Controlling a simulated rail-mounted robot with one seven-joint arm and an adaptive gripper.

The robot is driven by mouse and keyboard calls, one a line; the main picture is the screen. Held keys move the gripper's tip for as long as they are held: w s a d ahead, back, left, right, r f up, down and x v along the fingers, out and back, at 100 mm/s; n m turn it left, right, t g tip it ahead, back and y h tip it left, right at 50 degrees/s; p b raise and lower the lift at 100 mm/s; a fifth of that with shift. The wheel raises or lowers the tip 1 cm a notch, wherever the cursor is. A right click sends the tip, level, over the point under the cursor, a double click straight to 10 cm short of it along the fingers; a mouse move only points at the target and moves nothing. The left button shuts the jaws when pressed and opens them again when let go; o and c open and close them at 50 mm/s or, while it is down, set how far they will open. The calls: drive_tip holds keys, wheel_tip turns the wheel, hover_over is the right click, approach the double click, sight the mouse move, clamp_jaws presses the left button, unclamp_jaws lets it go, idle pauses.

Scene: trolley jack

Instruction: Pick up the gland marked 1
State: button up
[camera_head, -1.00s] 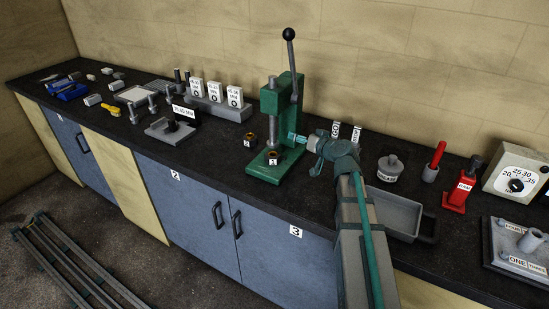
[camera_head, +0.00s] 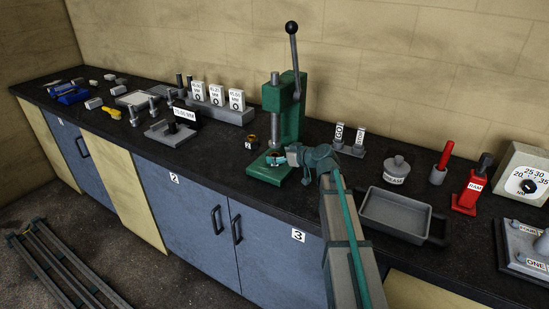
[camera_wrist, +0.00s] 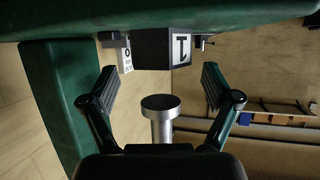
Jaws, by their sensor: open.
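The gland marked 1 is a small dark block with a white label in the wrist view (camera_wrist: 160,50). It rests against the green press base (camera_head: 268,174), which fills the top of the wrist view. In the head view my gripper partly hides this gland. My gripper (camera_head: 278,158) is at the press from the right. In the wrist view my gripper (camera_wrist: 157,82) has its two fingers spread wide, and nothing is between them in contact. The gland shows in the gap between the fingertips, toward the picture's top. Another gland, marked 2 (camera_head: 250,143), stands behind left.
The press column (camera_head: 290,115) and lever (camera_head: 295,60) rise behind my gripper. A silver rod with a round end (camera_wrist: 160,103) shows between the fingers in the wrist view. A grey tray (camera_head: 365,222) and GO gauge (camera_head: 339,133) stand to the right.

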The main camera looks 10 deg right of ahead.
sight(271, 152)
drive_tip(key=shift+r+p+x, duration=0.2)
drive_tip(key=shift+p+x, duration=1.25)
drive_tip(key=shift+x, duration=1.25)
clamp_jaws()
drive_tip(key=shift+r, duration=0.15)
